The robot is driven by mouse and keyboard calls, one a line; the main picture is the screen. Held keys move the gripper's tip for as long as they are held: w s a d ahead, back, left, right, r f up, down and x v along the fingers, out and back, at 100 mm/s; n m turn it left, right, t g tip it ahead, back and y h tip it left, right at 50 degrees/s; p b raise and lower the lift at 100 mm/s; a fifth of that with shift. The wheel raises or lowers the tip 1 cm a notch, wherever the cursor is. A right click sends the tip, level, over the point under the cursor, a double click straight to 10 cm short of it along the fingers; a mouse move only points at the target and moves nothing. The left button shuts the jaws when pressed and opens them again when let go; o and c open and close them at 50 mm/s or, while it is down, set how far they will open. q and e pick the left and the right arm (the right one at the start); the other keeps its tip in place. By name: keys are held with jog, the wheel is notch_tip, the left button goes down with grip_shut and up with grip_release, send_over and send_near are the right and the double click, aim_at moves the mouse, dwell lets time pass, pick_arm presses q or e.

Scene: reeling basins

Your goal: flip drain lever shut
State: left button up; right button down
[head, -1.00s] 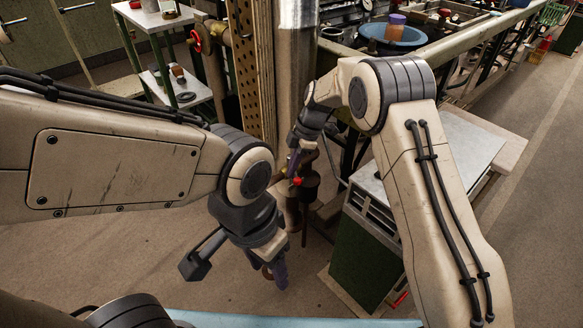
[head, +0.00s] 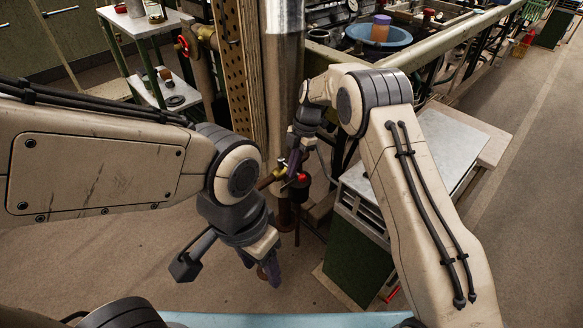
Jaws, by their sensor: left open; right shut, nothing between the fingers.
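A brass drain fitting (head: 267,182) with a small red part (head: 303,177) sits low by the metal column. The red part looks like the lever's grip, but the lever's angle is hard to read. My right gripper (head: 293,168) is shut and empty. It points down right at the fitting and overlaps it in the picture; I cannot tell whether it touches the lever. My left gripper (head: 268,272) is open and empty, hanging lower and nearer, over the floor.
A metal column (head: 284,70) and a perforated post (head: 228,60) rise behind the fitting. A green cabinet with a grey top (head: 445,150) stands at right. A red valve wheel (head: 183,46) and a blue basin (head: 378,36) are farther back. Floor at left is clear.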

dwell(0.3)
jog(key=s+a, duration=0.3)
pick_arm(q)
jog(key=shift+s+d+r+p, duration=0.15)
jog(key=shift+s+r+p, duration=0.25)
jog(key=shift+r+p, duration=0.35)
pick_arm(e)
jog(key=v, duration=0.9)
jog(key=shift+w, duration=0.35)
jog(key=shift+d+r, duration=0.1)
